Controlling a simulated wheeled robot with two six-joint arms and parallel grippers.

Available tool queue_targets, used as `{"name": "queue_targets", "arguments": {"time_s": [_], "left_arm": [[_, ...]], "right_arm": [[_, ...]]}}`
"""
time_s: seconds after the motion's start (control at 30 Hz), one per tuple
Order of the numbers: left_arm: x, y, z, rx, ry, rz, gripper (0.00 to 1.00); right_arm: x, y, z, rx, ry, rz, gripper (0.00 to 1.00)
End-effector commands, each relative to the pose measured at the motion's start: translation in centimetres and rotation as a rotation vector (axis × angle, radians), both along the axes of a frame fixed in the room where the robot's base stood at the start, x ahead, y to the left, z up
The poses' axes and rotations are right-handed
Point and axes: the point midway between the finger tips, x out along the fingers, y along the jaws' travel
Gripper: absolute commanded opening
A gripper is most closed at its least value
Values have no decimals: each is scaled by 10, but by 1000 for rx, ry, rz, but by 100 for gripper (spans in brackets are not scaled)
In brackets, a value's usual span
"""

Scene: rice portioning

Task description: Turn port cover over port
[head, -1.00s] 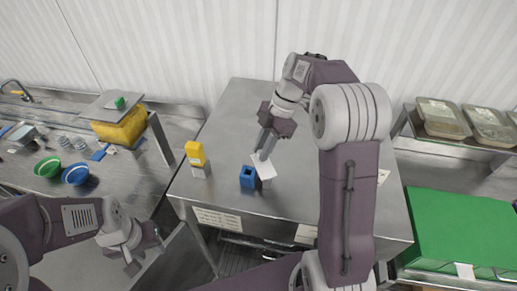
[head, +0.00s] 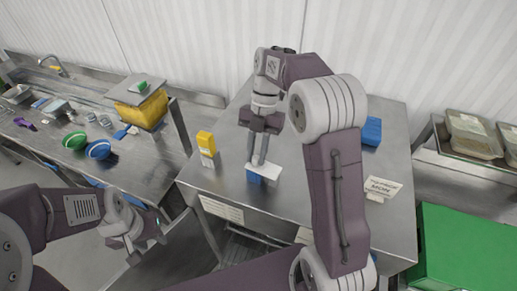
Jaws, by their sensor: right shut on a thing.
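A small blue box (head: 255,179), apparently the port, stands near the front of the steel table. A flat white plate (head: 272,170), apparently the port cover, lies across the top of the blue box and hides its opening. I cannot tell whether the plate rests on the box or is just above it. My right gripper (head: 258,163) points down from behind and is shut on the white plate. My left gripper (head: 147,248) is low at the left, off the table, with its fingers apart and empty.
A yellow-topped block (head: 206,143) stands left of the blue box on the steel table (head: 225,125). A blue item (head: 372,131) and a white sign (head: 382,188) are at the right, beyond my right arm. The left counter holds bowls and a yellow container (head: 142,108).

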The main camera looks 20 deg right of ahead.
Motion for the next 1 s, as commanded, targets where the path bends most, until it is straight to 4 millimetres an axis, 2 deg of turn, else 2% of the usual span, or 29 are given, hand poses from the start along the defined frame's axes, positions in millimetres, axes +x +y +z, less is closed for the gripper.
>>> {"name": "queue_targets", "arguments": {"time_s": [0.33,0.9,0.93,1.0], "left_arm": [[0,0,4,0,0,0,36],[0,0,4,0,0,0,36],[0,0,4,0,0,0,36],[0,0,4,0,0,0,36]], "right_arm": [[-5,6,-1,-2,0,137,0],[-7,8,-1,1,2,164,0],[-7,8,-1,0,3,163,27],[-7,8,-1,0,3,163,43]]}}
